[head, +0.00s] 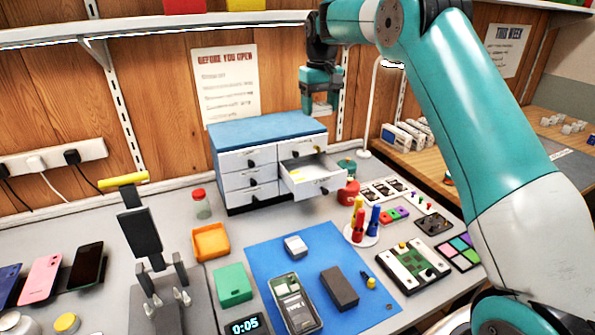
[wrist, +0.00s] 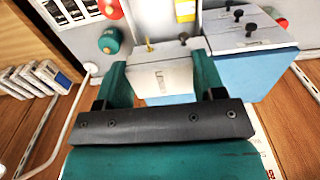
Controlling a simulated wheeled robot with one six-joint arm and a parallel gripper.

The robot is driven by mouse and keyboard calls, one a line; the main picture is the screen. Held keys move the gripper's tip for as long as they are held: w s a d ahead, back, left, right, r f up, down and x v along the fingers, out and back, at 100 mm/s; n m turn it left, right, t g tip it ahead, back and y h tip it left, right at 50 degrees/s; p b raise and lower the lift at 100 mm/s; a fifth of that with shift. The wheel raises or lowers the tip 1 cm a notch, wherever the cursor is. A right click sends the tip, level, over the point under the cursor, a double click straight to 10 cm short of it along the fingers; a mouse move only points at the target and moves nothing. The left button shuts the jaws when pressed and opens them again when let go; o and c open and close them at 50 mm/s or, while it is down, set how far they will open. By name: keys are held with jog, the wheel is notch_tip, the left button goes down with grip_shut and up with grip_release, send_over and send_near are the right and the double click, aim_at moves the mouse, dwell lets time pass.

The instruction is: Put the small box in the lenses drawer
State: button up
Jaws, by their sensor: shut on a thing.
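My gripper (head: 320,106) hangs above the right part of the drawer cabinet's blue top (head: 265,129). It is shut on the small box, a whitish block that shows between the two teal fingers in the wrist view (wrist: 160,82). In the head view the box is small and partly hidden by the fingers. The other drawers are shut. The drawer labels are too small to read.
A red jar (head: 348,192) and a green-lidded jar (head: 346,165) stand just right of the open drawer. A lamp pole (head: 371,110) rises behind them. The shelf (head: 150,27) runs above.

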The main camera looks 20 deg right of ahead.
jog(key=shift+w+d+f, duration=0.1)
jog(key=shift+w+f, duration=0.1)
jog(key=shift+w, duration=0.1)
jog(key=f, duration=1)
jog(key=f+p, duration=0.1)
jog(key=f, duration=0.3)
jog(key=shift+w+a+f, duration=0.15)
jog(key=shift+a+f, duration=0.1)
jog(key=shift+f, duration=0.15)
jog(key=shift+f+p, duration=0.35)
jog(key=shift+f, duration=2.1)
jog(key=shift+c, duration=0.4)
jog(key=o, duration=1)
jog(key=shift+c, duration=0.2)
jog(key=shift+r, duration=0.1)
